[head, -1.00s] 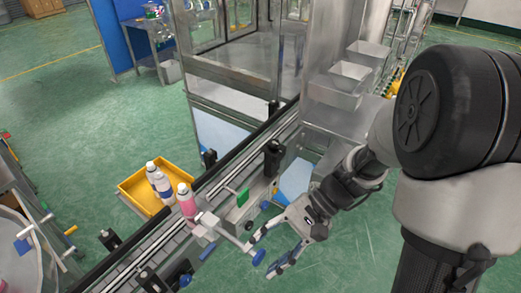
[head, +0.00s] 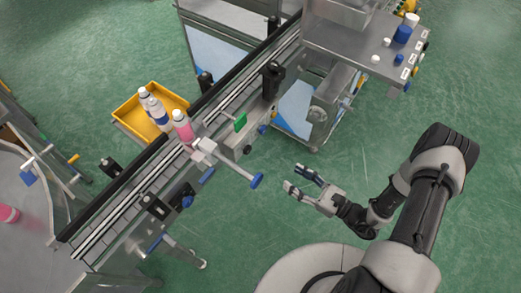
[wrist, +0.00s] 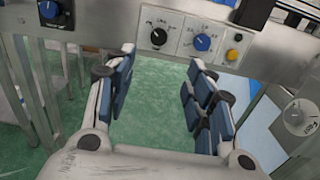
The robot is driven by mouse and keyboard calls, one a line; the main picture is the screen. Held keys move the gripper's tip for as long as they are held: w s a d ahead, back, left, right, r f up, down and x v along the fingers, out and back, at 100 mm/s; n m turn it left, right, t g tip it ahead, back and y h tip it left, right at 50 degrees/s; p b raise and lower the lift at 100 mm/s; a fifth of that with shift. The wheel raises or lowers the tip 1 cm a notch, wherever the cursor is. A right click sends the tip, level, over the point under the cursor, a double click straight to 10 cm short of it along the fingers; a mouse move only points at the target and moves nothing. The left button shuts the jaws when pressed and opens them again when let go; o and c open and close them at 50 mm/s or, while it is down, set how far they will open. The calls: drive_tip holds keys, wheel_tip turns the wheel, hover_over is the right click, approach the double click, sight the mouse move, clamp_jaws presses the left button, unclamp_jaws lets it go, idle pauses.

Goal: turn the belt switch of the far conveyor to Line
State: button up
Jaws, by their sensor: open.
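My gripper (head: 300,180) is open and empty, above the green floor to the right of the conveyor (head: 130,205) in the head view. In the wrist view its two padded fingers (wrist: 162,75) point toward a grey control panel (wrist: 118,22). A black rotary switch (wrist: 158,36) with a white pointer sits on a pale plate, ahead of the fingers and apart from them. A small label at its upper left seems to read "Line"; its exact setting is hard to tell. A blue knob (wrist: 202,42) is right beside it.
A yellow button (wrist: 232,55) is right of the blue knob. Another blue knob (wrist: 48,10) is at upper left, and a white dial (wrist: 297,115) at right. A blue-ended handle (head: 256,181) juts from the conveyor near my gripper.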

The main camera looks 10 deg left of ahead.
sight(249, 150)
drive_tip(key=b+x, duration=0.2)
drive_tip(key=x, duration=1.5)
drive_tip(key=shift+a, duration=0.2)
drive_tip(key=shift+c, duration=0.4)
drive_tip(key=c, duration=1)
drive_tip(key=shift+m, duration=0.4)
drive_tip(key=m+b, duration=0.1)
drive_tip(key=m, duration=0.2)
drive_tip(key=shift+m, duration=0.4)
drive_tip(key=m, duration=0.5)
drive_tip(key=shift+b, duration=0.3)
